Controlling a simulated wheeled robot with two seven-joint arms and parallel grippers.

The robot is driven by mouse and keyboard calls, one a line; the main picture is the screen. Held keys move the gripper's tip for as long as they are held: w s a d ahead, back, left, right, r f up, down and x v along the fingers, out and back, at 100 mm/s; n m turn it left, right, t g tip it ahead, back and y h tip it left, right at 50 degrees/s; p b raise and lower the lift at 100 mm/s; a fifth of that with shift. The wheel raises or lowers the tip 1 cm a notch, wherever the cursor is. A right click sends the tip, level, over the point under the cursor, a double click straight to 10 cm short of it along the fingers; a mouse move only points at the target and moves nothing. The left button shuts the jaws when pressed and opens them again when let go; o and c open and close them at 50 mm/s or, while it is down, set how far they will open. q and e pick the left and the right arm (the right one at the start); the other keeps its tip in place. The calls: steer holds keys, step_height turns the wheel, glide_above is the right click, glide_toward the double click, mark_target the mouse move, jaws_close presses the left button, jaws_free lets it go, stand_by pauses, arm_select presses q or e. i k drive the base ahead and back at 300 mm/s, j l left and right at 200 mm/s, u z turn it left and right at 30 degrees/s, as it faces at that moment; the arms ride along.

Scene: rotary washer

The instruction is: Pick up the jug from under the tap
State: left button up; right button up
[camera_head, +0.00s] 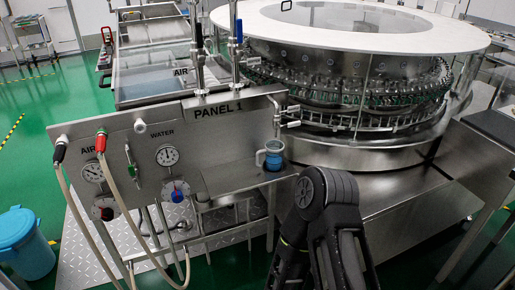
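The jug (271,158) is small, grey-blue and partly see-through, with a handle on its left side. It stands upright at the right end of the metal shelf (232,178) below the panel. The tap (276,115) comes out of the panel's right end and hangs down above the jug. A black arm of mine rises from the bottom edge, right of the jug and apart from it in the picture. No gripper fingers show on it, and neither gripper can be seen.
The panel (205,113) carries gauges, valves and hoses (95,235) at the left. The round rotary washer (350,90) full of bottles stands behind and right of the jug. A metal table (425,205) lies to the right. A blue bin (25,245) stands at far left.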

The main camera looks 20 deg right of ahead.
mark_target(269, 157)
steer(key=z, duration=0.45)
steer(key=i+j+z, duration=0.1)
steer(key=z, duration=0.35)
steer(key=j+z, duration=0.15)
steer(key=z, duration=0.25)
steer(key=i+j+z, duration=0.1)
steer(key=z, duration=0.35)
steer(key=j+z, duration=0.2)
steer(key=z, duration=0.2)
steer(key=j+z, duration=0.2)
steer(key=z, duration=0.25)
steer(key=j+z, duration=0.1)
steer(key=j, duration=0.3)
steer(key=k+j+z, duration=0.15)
steer(key=j, duration=0.2)
steer(key=k+j+z, duration=0.1)
steer(key=j, duration=0.25)
steer(key=k+j+z, duration=0.15)
steer(key=j, duration=0.25)
